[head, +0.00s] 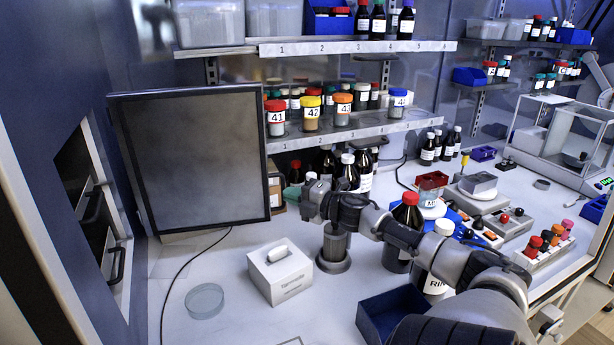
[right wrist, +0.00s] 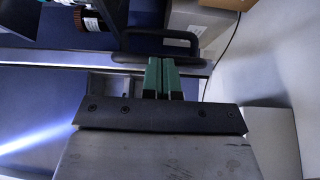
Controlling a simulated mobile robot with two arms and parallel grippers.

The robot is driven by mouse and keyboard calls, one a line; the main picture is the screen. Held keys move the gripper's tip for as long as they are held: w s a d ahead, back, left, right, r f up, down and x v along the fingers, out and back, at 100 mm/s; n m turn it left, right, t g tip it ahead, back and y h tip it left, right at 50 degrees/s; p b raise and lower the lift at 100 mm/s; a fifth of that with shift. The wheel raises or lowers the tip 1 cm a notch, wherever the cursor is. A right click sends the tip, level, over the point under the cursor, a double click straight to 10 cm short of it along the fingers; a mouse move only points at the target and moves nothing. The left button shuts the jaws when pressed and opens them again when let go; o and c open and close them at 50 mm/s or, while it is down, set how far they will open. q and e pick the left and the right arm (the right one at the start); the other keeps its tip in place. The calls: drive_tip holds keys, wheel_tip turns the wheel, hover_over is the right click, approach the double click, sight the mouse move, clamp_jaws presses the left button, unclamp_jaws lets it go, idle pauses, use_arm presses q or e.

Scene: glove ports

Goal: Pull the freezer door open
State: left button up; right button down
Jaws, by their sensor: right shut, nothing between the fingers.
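At the left of the head view, a white-framed recess in the wall shows dark fronts with black bar handles (head: 117,262). I cannot tell for sure which front is the freezer door. A black bar handle (right wrist: 160,33) lies just past the fingertips, on a dark blue surface. Contact is unclear. My left gripper is out of view.
A black-framed grey panel (head: 190,160) stands at the back left. A white box (head: 280,272), a glass dish (head: 205,300) and a blue bin (head: 394,310) are on the bench. Dark bottles (head: 405,225) stand beside my right arm. Jars fill the shelves above.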

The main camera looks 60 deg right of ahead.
sight(283, 179)
drive_tip(key=r, duration=0.4)
drive_tip(key=shift+s, duration=0.35)
drive_tip(key=s+d+r+p, duration=0.1)
drive_tip(key=s+r+p, duration=0.1)
drive_tip(key=s+r, duration=0.4)
drive_tip(key=s, duration=0.5)
drive_tip(key=shift+d+r+p, duration=0.3)
drive_tip(key=shift+d+p, duration=0.1)
drive_tip(key=shift+w+r, duration=0.1)
